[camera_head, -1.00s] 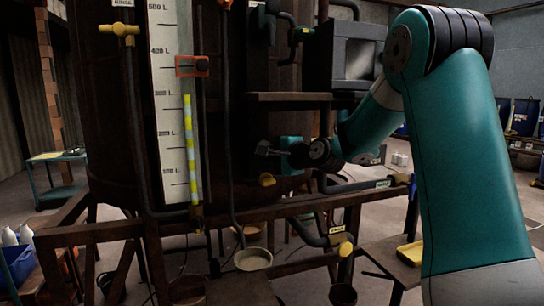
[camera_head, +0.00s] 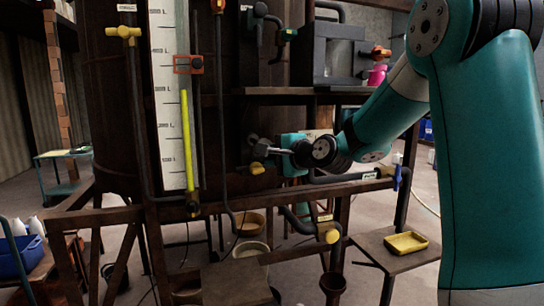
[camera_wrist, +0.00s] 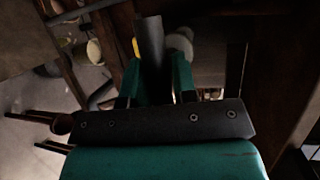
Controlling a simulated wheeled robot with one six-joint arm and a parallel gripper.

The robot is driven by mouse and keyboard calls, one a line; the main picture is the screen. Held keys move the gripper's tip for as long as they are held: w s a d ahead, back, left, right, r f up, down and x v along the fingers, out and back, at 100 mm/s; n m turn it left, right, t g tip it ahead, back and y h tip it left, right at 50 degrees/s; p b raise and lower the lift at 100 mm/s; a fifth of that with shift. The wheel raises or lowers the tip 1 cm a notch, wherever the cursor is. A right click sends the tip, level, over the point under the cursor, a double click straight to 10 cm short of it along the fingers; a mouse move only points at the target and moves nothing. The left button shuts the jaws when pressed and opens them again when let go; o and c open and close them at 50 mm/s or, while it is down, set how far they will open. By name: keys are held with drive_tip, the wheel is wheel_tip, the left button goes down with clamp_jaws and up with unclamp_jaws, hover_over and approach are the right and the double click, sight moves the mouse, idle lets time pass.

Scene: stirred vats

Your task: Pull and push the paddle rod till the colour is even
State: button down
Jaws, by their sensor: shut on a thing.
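The dark vat (camera_head: 108,110) fills the left and middle of the head view. A gauge tube with a yellow column (camera_head: 187,140) runs up the white litre scale (camera_head: 166,110) on its front; the column looks an even yellow. My gripper (camera_head: 272,150) is at the vat's right side, shut on the grey paddle rod (camera_head: 259,148). In the wrist view the rod (camera_wrist: 151,42) stands between the two fingers of my gripper (camera_wrist: 155,80). The paddle inside the vat is hidden.
A red-framed marker (camera_head: 188,64) sits on the scale. A low stand with a yellow tray (camera_head: 405,242) is at lower right. Buckets stand under the vat.

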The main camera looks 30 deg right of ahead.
drive_tip(key=shift+s+a+f, duration=0.15)
drive_tip(key=shift+s+f, duration=0.05)
drive_tip(key=shift+s, duration=0.6)
drive_tip(key=c, duration=1)
unclamp_jaws()
drive_tip(key=shift+w, duration=0.1)
drive_tip(key=shift+r, duration=0.1)
drive_tip(key=shift+b+v, duration=2.55)
drive_tip(key=shift+v, duration=6.15)
